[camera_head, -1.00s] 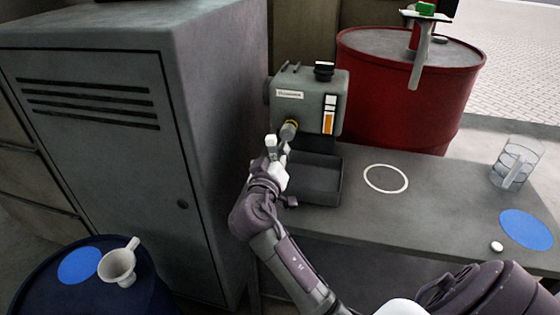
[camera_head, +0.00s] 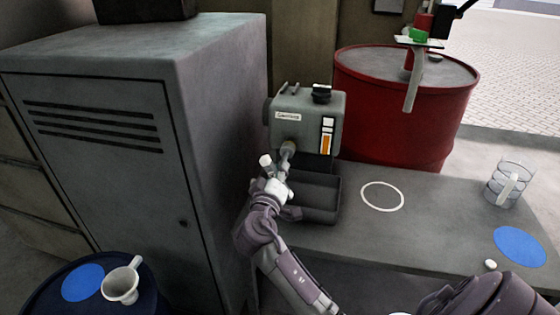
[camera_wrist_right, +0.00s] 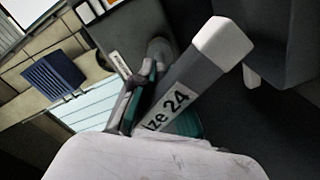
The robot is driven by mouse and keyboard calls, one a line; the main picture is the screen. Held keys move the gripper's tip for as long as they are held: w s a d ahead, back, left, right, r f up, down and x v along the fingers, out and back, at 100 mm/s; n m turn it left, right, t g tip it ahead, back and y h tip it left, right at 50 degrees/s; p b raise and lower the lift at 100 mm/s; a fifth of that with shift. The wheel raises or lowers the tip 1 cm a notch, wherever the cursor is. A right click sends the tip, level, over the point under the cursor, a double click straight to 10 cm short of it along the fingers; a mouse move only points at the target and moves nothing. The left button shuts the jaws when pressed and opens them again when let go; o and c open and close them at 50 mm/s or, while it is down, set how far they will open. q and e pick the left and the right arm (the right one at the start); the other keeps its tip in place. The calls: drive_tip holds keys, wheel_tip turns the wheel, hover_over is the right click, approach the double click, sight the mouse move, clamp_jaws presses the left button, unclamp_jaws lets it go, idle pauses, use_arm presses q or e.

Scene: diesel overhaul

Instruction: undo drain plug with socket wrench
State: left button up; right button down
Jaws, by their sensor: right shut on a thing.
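The grey engine block (camera_head: 307,120) stands at the bench's back left, with a gauge strip on its front. My right gripper (camera_head: 277,176) is below its front left and shut on the socket wrench (camera_head: 287,150). In the right wrist view, the wrench (camera_wrist_right: 190,82) has a grey shaft with a white end and a label partly reading "ze 24". My right gripper (camera_wrist_right: 145,102) grips it with teal pads. The socket end is up at the block's lower front, over the plug's place. The plug is hidden; full seating cannot be told. My left gripper is out of view.
A dark drain tray (camera_head: 318,205) sits below the block. The bench (camera_head: 400,235) bears a white ring (camera_head: 382,197), a clear jug (camera_head: 508,184) and a blue disc (camera_head: 520,246). A tall cabinet (camera_head: 95,180) stands close left; a red drum (camera_head: 400,120) is behind.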

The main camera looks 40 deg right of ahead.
drive_tip(key=n+p, duration=0.4)
drive_tip(key=r+n+p, duration=0.1)
drive_tip(key=n+p, duration=0.3)
drive_tip(key=n, duration=0.1)
drive_tip(key=n+p, duration=0.4)
drive_tip(key=p, duration=0.1)
drive_tip(key=shift+r+n, duration=0.2)
drive_tip(key=shift+n, duration=0.1)
drive_tip(key=n+p, duration=1.1)
drive_tip(key=n, duration=0.3)
drive_tip(key=shift+a+f+n, duration=0.1)
drive_tip(key=shift+f+n, duration=0.05)
drive_tip(key=shift+n, duration=0.15)
drive_tip(key=shift+f+n, duration=0.15)
drive_tip(key=shift+n, duration=0.35)
drive_tip(key=shift+f, duration=0.2)
